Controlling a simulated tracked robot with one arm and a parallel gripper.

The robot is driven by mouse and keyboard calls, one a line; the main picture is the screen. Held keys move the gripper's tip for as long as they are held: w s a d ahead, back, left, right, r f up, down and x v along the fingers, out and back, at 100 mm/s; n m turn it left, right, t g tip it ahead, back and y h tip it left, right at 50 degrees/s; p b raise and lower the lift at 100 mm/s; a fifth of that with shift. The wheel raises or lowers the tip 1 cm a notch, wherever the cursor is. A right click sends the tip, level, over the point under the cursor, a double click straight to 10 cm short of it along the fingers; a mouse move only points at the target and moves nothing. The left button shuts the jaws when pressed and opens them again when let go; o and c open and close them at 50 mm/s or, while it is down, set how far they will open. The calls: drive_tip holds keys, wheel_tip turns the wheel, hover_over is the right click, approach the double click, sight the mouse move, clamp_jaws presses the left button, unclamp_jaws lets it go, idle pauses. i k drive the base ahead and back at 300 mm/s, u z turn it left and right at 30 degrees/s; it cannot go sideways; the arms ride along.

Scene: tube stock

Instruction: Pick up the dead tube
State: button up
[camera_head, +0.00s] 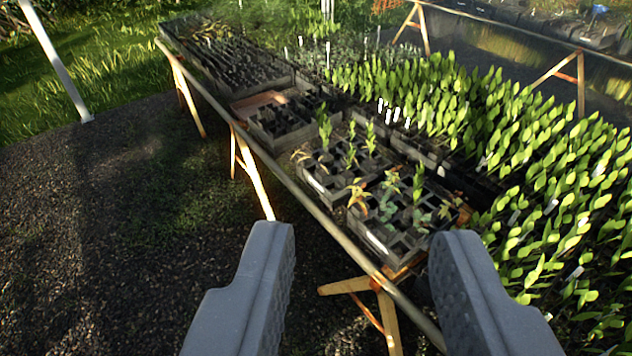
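My gripper (362,236) is open and empty. Its two grey fingers stand wide apart at the bottom of the view, in front of the bench. A withered orange-yellow plant (357,194) stands in a black cell tray (376,243) near the bench's front edge, beyond the gap between the fingers. A second yellow-brown, drooping plant (301,156) stands farther back to the left in a similar tray (316,184). I cannot tell which one is the dead tube. Their tubes are mostly hidden in the tray cells.
Green seedlings (324,130) and (418,185) stand near the withered plants. Dense leafy plants (520,150) fill the bench's right side. The bench's metal front rail (300,198) runs diagonally, with wooden trestle legs (253,172) below. Gravel ground (110,240) is open at left.

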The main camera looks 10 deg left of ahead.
sight(323, 175)
drive_tip(key=i, duration=2.55)
drive_tip(key=u, duration=1.1)
